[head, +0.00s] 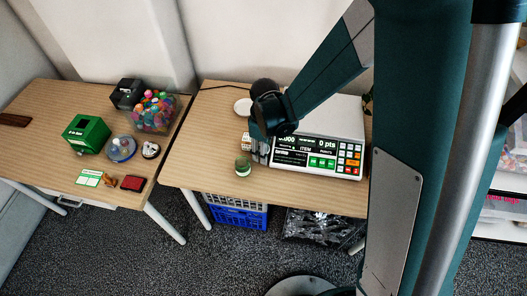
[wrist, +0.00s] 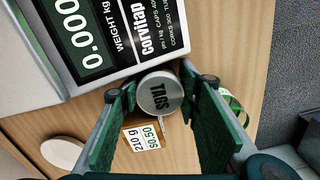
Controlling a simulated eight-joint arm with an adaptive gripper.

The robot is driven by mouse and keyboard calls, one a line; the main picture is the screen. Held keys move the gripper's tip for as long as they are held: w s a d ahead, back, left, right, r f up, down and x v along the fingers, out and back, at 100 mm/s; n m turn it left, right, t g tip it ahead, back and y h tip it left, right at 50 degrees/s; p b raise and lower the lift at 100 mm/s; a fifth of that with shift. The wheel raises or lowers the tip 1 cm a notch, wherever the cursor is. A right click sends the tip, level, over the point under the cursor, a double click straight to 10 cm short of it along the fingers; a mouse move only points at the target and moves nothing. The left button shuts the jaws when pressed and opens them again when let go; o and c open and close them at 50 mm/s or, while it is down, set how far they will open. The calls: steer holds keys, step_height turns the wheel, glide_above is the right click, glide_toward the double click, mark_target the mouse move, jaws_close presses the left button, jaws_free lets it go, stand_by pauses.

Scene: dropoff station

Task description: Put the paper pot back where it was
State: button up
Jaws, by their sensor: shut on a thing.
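My gripper (wrist: 158,88) is shut on a round pot (wrist: 160,94) with a grey top marked TAGS. The green pads press on its two sides, and its lower part is hidden in the wrist view. In the head view my gripper (head: 262,138) is at the left front of the scale, and the pot (head: 262,152) shows only in part below it. No label reads paper, so I cannot confirm that this is the paper pot. I cannot tell whether its base touches the table.
A scale (head: 318,158) stands close to the right of the pot. A small green-and-white round item (head: 243,167) is near the table's front edge. The left table (head: 50,140) holds several things.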

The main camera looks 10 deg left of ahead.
steer(key=shift+f, duration=0.2)
steer(key=o, duration=1.1)
steer(key=shift+r, duration=0.1)
steer(key=shift+r, duration=0.1)
steer(key=shift+w+r+p, duration=0.15)
steer(key=shift+r+p, duration=1.1)
steer(key=shift+r, duration=4.8)
steer(key=shift+d, duration=0.15)
